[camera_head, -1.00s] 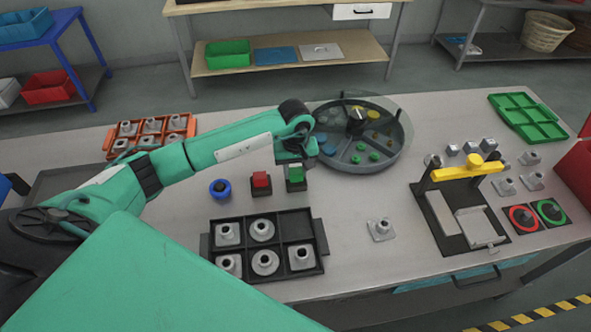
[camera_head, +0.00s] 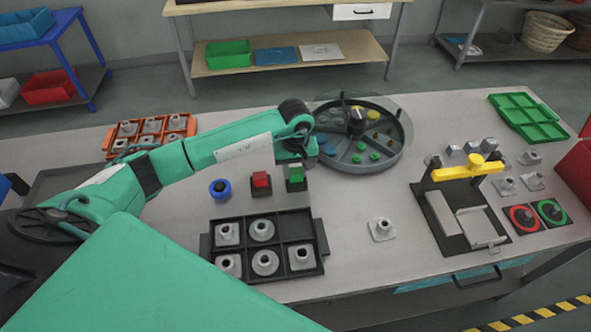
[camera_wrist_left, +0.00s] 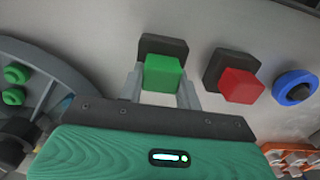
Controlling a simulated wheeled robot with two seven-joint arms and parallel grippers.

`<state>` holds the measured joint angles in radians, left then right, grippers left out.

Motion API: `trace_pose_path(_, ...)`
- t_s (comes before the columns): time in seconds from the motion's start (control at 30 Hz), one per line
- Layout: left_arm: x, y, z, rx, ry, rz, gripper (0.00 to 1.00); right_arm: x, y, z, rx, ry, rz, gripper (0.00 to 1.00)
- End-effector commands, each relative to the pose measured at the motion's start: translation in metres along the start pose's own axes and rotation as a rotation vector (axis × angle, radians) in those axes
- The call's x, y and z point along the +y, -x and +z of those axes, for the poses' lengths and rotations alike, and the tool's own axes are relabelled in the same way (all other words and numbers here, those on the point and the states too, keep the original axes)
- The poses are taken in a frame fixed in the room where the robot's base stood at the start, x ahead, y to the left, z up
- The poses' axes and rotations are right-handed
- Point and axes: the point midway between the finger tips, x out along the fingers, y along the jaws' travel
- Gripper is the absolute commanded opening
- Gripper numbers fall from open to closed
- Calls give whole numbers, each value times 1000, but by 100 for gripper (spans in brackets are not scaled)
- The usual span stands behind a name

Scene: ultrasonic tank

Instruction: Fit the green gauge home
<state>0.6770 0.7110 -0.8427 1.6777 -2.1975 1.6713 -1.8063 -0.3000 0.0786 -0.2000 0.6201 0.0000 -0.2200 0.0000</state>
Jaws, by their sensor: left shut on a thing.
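The green gauge (camera_head: 295,175) is a small green block at its black square base (camera_head: 297,187), right of the red block. My left gripper (camera_head: 296,165) reaches down over it and is shut on it. In the left wrist view the green gauge (camera_wrist_left: 164,74) sits between the two grey fingers (camera_wrist_left: 162,90), with the black base (camera_wrist_left: 162,45) behind it. I cannot tell whether the gauge is fully down in the base. My right gripper is not in view.
A red block (camera_head: 261,180) on a black base and a blue ring (camera_head: 220,188) stand to the left. A round divided tray (camera_head: 340,163) is behind right, a black parts tray (camera_head: 282,225) in front.

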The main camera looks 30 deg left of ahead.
Motion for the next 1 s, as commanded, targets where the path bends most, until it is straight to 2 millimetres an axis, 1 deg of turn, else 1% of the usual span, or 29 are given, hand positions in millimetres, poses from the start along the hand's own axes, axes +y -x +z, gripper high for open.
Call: trace_pose_path(1.0,0,-1,0,0,0,0,11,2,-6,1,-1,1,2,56)
